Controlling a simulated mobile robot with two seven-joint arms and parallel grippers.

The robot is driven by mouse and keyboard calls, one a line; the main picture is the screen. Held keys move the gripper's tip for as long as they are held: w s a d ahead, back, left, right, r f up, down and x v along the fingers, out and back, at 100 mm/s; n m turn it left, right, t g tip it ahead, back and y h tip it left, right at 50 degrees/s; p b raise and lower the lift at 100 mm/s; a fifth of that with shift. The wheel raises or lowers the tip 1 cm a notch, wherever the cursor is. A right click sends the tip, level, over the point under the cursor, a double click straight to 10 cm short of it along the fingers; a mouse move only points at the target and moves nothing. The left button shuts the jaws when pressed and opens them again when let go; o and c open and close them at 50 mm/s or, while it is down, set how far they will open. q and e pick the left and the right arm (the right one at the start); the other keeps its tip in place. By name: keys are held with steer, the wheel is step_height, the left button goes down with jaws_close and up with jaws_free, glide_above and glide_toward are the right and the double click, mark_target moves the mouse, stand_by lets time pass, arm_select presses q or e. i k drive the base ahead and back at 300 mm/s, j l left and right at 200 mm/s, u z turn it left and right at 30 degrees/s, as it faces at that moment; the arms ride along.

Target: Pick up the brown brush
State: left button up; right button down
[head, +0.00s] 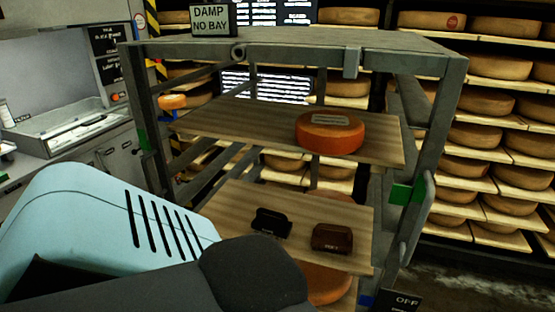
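The brown brush (332,238) lies on a lower wooden board (360,212) in a grey metal rack, towards the board's right front. A similar black brush (271,222) lies just to its left, with a small gap between the two. Neither of my grippers shows in the head view. Pale blue and dark grey parts of my own body fill the lower left and hide the lower left of the rack.
An upper board (260,128) carries an orange cheese wheel (330,132) above the brushes. The rack's frame (440,130) has posts on both sides. Another orange wheel (328,285) sits below the brushes' board. A sign (210,20) reads "DAMP NO BAY". Cheese shelves stand behind.

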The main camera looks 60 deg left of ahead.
mark_target(321, 238)
steer(key=u, duration=1.4)
